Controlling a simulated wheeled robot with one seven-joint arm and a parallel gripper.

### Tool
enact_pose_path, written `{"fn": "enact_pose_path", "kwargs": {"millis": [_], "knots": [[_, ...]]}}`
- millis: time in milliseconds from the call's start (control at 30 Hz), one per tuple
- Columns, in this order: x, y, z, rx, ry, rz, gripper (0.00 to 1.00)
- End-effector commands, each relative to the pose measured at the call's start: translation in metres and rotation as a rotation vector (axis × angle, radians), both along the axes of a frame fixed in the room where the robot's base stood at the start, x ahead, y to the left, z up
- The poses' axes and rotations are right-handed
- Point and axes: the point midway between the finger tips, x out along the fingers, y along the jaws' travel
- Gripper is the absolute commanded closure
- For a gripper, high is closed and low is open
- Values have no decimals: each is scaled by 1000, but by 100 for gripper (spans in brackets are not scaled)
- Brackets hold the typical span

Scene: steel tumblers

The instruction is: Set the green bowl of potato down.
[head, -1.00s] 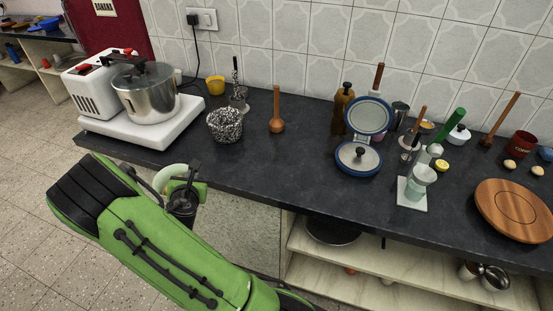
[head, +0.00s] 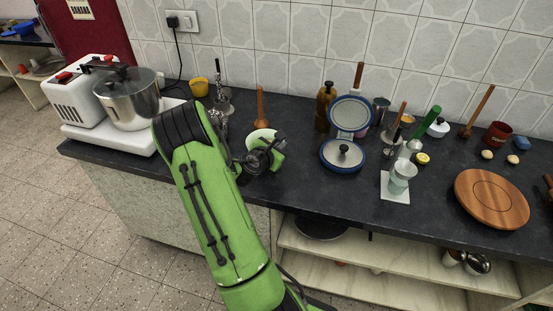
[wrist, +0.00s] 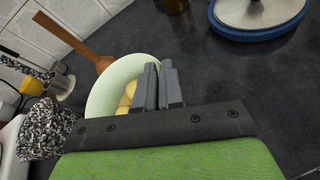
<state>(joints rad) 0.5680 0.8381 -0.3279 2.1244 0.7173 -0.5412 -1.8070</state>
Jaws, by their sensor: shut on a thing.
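The green bowl (wrist: 105,88) is pale green and holds several yellow potato pieces (wrist: 127,98), seen in the wrist view. My gripper (wrist: 158,85) is shut on the bowl's right rim. In the head view the bowl (head: 262,136) shows partly behind my gripper (head: 258,155), over the front part of the dark counter. My arm hides some of it. I cannot tell whether the bowl's base touches the counter.
A wooden pestle-like tool (head: 261,106) stands just behind the bowl. A blue-rimmed lidded pan (head: 343,156) is to the right. Bare dark counter (head: 300,150) lies between the bowl and that pan.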

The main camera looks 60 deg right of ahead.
Motion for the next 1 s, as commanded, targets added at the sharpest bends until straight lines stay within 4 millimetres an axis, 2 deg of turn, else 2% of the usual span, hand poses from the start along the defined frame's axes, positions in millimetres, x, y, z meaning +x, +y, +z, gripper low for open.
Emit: {"fn": "enact_pose_path", "kwargs": {"millis": [133,200,467,500,667,967,1000], "knots": [[0,0,-28,0,3,0,100],[0,0,-36,-1,1,1,100],[1,0,-35,-2,-1,2,100],[0,0,-37,1,0,2,92],[0,0,-36,1,0,1,68],[0,0,-32,0,-1,1,68],[1,5,-32,0,1,3,68]]}}
